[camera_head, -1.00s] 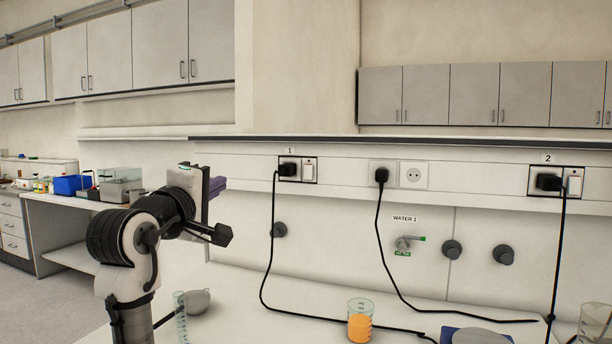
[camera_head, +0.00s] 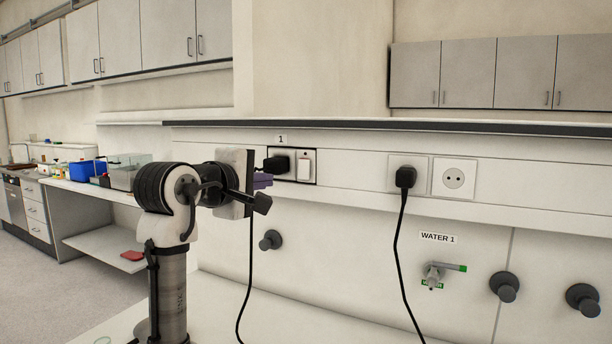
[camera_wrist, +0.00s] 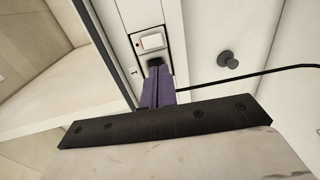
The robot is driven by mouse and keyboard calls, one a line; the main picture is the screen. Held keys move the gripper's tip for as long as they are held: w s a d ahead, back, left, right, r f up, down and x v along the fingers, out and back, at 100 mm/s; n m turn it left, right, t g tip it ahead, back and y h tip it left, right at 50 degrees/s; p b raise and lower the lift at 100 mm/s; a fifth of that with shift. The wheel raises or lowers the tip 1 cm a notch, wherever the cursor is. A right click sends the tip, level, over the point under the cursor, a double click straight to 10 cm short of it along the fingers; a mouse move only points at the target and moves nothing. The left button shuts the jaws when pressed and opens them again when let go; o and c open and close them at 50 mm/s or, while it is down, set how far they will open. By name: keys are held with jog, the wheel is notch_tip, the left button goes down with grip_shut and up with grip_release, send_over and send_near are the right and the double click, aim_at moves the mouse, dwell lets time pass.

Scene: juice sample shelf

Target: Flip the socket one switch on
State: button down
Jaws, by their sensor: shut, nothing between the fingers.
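Socket one (camera_head: 316,180) is a dark-framed wall unit under a label "1" (camera_head: 281,139). A black plug (camera_head: 277,164) sits in its left half, and a white rocker switch (camera_head: 304,166) is on its right. The switch also shows in the wrist view (camera_wrist: 152,40), with a small red mark. My gripper (camera_head: 268,181) has purple fingers, held just left of and below the plug. In the wrist view the shut fingers (camera_wrist: 157,76) point at the unit and overlap the plug's edge. Whether they touch the plug I cannot tell. Nothing is between them.
The plug's black cable (camera_head: 249,270) hangs below the unit. A second plug (camera_head: 405,177) and an empty socket (camera_head: 454,179) are to the right. A water tap (camera_head: 434,273) and dark knobs stick out of the wall below. A shelf ledge (camera_head: 400,129) runs above the socket strip.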

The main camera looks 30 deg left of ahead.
jog(key=p, duration=0.6)
send_near(303, 177)
jog(key=w, duration=0.5)
jog(key=shift+w+a+f, duration=0.15)
jog(key=shift+w+f, duration=0.25)
jog(key=shift+w, duration=0.5)
